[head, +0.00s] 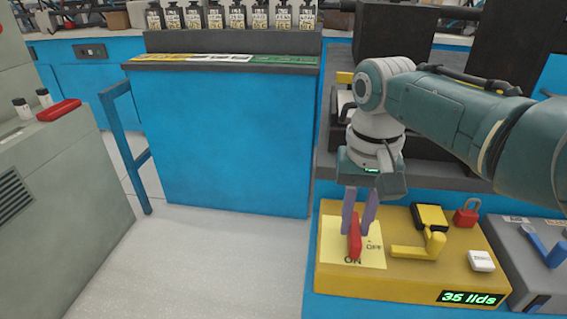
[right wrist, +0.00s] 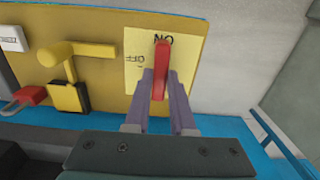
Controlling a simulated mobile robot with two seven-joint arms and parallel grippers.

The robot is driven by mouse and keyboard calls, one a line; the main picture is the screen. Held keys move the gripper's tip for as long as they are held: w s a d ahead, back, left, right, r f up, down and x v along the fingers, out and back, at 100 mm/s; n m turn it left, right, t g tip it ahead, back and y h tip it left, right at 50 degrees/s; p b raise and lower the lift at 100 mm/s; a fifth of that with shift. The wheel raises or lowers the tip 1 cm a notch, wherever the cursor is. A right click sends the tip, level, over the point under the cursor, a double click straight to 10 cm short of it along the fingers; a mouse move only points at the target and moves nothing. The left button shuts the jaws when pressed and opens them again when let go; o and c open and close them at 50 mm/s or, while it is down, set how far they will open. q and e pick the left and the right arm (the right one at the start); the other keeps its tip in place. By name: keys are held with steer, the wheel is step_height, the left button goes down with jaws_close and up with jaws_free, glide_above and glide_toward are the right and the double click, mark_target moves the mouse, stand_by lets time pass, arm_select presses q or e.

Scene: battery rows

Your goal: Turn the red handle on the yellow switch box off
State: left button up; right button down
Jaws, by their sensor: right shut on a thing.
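The yellow switch box (head: 405,283) stands at the lower right of the head view and fills the upper left of the right wrist view (right wrist: 110,25). Its red handle (head: 355,240) points toward the ON mark on a pale yellow label (head: 333,232); OFF is printed to the right of the handle in the head view. My right gripper (head: 359,222) reaches down from above, shut on the red handle. In the right wrist view the handle (right wrist: 160,65) sits between the two purple fingers. My left gripper is not in view.
The box also carries a yellow lever (head: 425,248), a red padlock (head: 467,213), a white block (head: 481,261) and a "35 lids" display (head: 472,298). A grey box with a blue handle (head: 547,246) stands to the right. Open floor (head: 200,260) lies left.

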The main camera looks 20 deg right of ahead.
steer(key=n+p, duration=0.1)
steer(key=n, duration=0.2)
steer(key=shift+r, duration=0.15)
steer(key=n+p, duration=0.1)
steer(key=n, duration=0.3)
steer(key=shift+n, duration=0.3)
steer(key=n+p, duration=0.1)
steer(key=n, duration=0.4)
steer(key=shift+n, duration=2.5)
steer(key=c, duration=0.8)
jaws_free()
steer(key=shift+o, duration=0.2)
